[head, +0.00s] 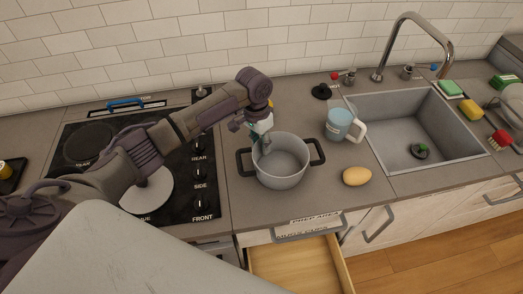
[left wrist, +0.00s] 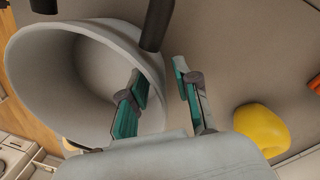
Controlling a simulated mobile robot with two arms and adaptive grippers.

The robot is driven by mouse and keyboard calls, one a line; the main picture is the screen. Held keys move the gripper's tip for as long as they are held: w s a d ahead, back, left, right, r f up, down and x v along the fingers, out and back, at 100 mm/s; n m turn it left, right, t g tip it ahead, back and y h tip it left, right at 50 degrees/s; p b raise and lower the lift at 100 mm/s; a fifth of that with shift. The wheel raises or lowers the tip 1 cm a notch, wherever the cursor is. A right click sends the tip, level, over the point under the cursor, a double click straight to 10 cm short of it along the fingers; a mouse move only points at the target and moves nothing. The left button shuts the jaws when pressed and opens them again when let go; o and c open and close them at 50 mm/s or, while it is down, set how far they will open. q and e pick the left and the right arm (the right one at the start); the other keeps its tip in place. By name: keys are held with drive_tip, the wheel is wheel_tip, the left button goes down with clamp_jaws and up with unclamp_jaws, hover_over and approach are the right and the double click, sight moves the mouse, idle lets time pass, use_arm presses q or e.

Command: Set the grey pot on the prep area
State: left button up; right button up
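The grey pot (head: 292,181), with two dark side handles, appears upright on the counter, right of the stove and behind the label reading "PREP AREA" (head: 314,219). My left gripper (head: 264,145) reaches down at the pot's back left side. In the left wrist view the pot (left wrist: 95,75) fills the left part. There the gripper's teal-padded fingers (left wrist: 163,88) are apart, one over the pot's inside and one outside its rim. A gap shows between them; contact with the wall is not clear. My right gripper is not in view.
A blue mug (head: 339,124) and a yellow oval item (head: 357,176) stand right of the pot, before the sink (head: 410,146). A drawer (head: 290,262) is open below. The stove (head: 190,193) lies left. A yellow object (left wrist: 262,128) shows in the wrist view.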

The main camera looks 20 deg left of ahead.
use_arm(q)
wheel_tip(320, 180, up, 9)
drive_tip(key=a+b, duration=0.1)
drive_tip(key=shift+w, duration=0.15)
idle(0.7)
